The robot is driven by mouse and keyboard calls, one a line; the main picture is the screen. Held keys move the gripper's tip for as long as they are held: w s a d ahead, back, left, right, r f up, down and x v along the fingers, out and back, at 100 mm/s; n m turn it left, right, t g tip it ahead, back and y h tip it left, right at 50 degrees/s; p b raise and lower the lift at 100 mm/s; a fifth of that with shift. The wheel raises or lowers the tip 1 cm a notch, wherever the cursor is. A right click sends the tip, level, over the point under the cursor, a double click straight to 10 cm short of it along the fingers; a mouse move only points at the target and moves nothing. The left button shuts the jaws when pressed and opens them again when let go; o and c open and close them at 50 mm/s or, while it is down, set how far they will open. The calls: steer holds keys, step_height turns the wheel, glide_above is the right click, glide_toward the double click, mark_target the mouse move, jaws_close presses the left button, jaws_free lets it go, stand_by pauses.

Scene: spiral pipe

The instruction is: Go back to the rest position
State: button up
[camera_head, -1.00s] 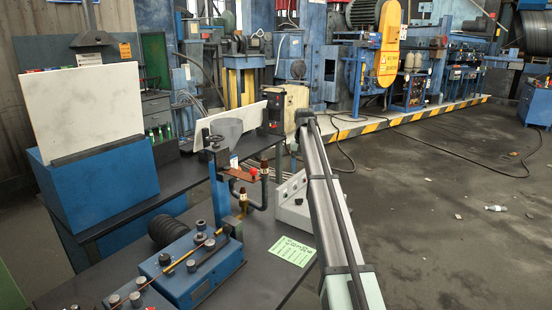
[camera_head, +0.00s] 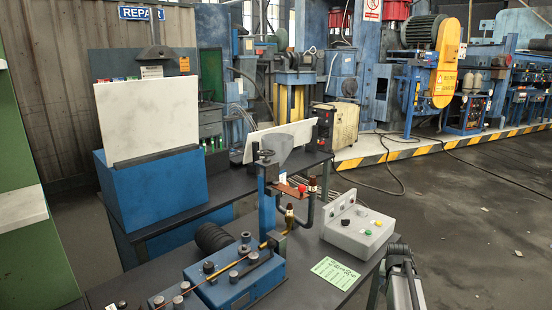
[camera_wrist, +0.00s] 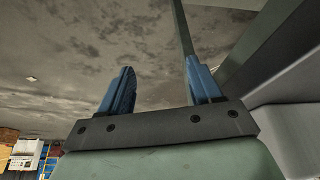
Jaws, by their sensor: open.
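My gripper (camera_wrist: 158,88) shows in the wrist view with its two blue fingers apart and nothing between them. The stained grey floor (camera_wrist: 60,45) fills much of the picture behind the fingers. In the head view only a part of my arm shows at the bottom right, beyond the table edge, and the gripper itself cannot be made out there. The blue bending machine (camera_head: 235,285) stands on the dark table, with a thin copper-coloured pipe (camera_head: 222,267) lying along its top and a black coil (camera_head: 212,237) behind it.
A grey control box (camera_head: 358,232) with buttons and a green sheet (camera_head: 335,273) lie on the table near my arm. An upright post with a bracket (camera_head: 268,205) rises beside the machine. A blue stand with a white panel (camera_head: 148,115) is at the left. Open floor (camera_head: 465,225) lies to the right.

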steer(key=s+a+f+n+g+y, duration=0.1)
steer(key=s+a+f+g, duration=0.1)
steer(key=s+a+f, duration=0.45)
steer(key=s+a+f+n+g, duration=0.1)
steer(key=s+a+f, duration=0.3)
steer(key=s+f, duration=0.5)
steer(key=s+a+f+n+g+y, duration=0.1)
steer(key=s+a+f+g, duration=0.1)
steer(key=s+a+f, duration=0.6)
steer(key=s+a+f+n+g, duration=0.1)
steer(key=s+a+f+g, duration=0.1)
steer(key=s, duration=0.7)
steer(key=s+a+f+n+g, duration=0.1)
steer(key=s+a+f, duration=0.1)
steer(key=s+f, duration=0.3)
steer(key=s+a+f+n+g, duration=0.1)
steer(key=s+f, duration=0.3)
steer(key=s, duration=0.9)
steer(key=shift+s+a+g+y, duration=0.35)
steer(key=shift+a+g, duration=0.15)
steer(key=shift+g, duration=0.3)
steer(key=shift+c, duration=0.3)
